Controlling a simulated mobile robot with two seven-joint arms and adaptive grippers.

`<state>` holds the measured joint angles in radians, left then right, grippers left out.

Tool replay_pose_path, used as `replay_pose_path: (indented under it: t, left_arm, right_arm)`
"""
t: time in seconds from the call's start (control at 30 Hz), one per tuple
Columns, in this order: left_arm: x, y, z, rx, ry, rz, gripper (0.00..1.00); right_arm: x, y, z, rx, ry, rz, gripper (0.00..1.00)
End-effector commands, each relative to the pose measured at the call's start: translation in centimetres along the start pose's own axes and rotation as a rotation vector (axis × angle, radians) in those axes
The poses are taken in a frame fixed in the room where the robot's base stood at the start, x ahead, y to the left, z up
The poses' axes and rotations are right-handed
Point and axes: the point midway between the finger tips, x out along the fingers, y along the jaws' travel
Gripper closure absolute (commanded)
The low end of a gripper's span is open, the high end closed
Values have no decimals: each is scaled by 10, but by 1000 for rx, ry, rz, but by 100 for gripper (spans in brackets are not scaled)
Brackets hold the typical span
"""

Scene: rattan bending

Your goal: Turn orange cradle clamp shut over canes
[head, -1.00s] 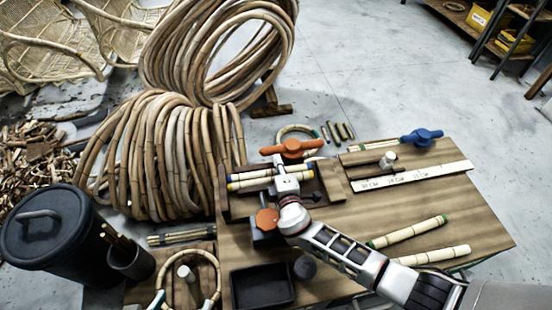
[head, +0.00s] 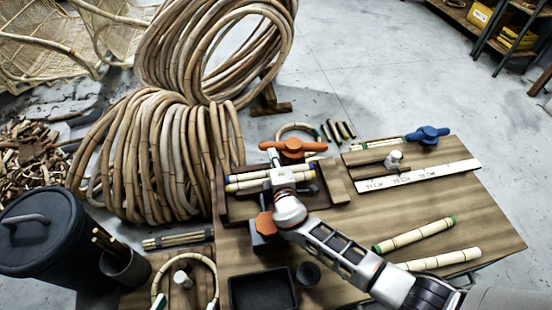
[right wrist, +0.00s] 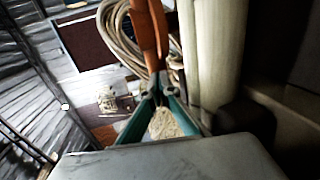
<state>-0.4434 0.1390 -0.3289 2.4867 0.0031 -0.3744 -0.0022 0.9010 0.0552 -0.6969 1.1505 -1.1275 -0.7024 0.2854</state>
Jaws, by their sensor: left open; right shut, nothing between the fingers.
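The orange cradle clamp handle (head: 293,149) lies crosswise at the back of the wooden cradle (head: 338,184). Yellowish canes (head: 246,186) with blue tape lie side by side in the cradle, in front of the handle. My right gripper (head: 280,168) is over the canes, close to the handle's left half; its body hides part of the canes and cradle. In the right wrist view, the green fingers (right wrist: 158,92) are shut with nothing between them. The orange handle (right wrist: 150,38) stands just beyond the tips; contact is unclear.
A blue-handled clamp (head: 428,136) and ruler strip (head: 420,176) are at the back right. Two loose canes (head: 414,234) lie at the right. A black tray (head: 262,290) and an orange knob (head: 265,224) are in front. Big cane coils (head: 160,155) stand at the left.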

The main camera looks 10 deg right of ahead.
Motion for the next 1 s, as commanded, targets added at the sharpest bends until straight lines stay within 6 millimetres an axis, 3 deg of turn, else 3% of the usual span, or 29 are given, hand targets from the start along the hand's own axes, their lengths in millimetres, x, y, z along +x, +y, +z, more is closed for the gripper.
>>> replay_pose_path:
  t: [0.1,0.43,1.0]
  left_arm:
    - [1,2,-6,-6,12,1,40]
    - [-1,0,3,-4,-7,-3,40]
    - [0,0,3,-2,-7,-3,40]
  right_arm:
    - [1,4,0,0,0,5,100]
    - [-1,13,0,2,-1,6,100]
    - [-18,94,0,3,1,6,100]
